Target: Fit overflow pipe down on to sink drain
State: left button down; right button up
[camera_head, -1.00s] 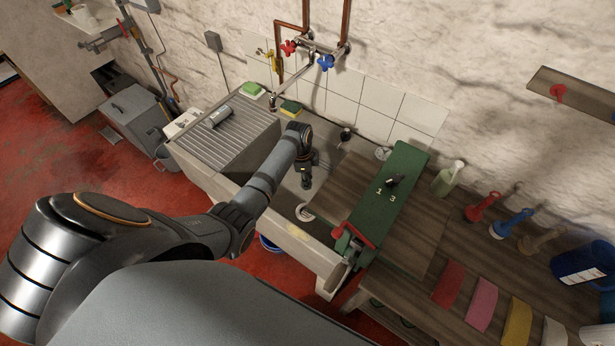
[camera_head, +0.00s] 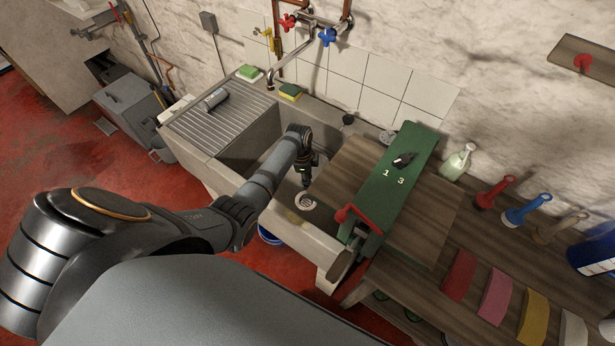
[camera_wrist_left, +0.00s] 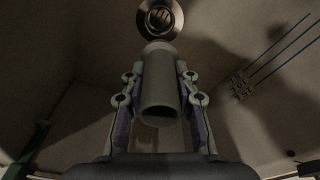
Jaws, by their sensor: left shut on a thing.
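My left gripper (camera_wrist_left: 160,100) is shut around a grey hollow pipe (camera_wrist_left: 160,84), one finger on each side, in the left wrist view. The round metal sink drain (camera_wrist_left: 160,17) shows beyond the pipe's far end, near the top edge. I cannot tell the gap between them. In the head view my left gripper (camera_head: 306,178) points down into the stone sink (camera_head: 262,142), where the pipe is hard to make out. A pale ring with a dark centre (camera_head: 305,201) lies just below the gripper in the picture. My right gripper is not in view.
A wooden board (camera_head: 358,180) and a green board (camera_head: 408,160) lie right of the open basin. A ribbed drainer (camera_head: 215,122) is left of it. The tap (camera_head: 292,58) reaches over the back.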

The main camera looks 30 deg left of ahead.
pick_arm(q)
notch_tip(320, 180, down, 5)
jog(key=b, duration=0.3)
jog(key=shift+f, duration=0.15)
notch_tip(320, 180, down, 6)
jog(key=b, duration=0.5)
jog(key=shift+f, duration=0.15)
jog(key=shift+f+b, duration=0.25)
jog(key=shift+b, duration=0.2)
dwell(0.3)
jog(key=shift+f+b, duration=0.7)
jog(key=shift+f, duration=0.15)
dwell(0.6)
jog(key=c, duration=0.9)
grip_release()
jog(key=shift+c, duration=0.2)
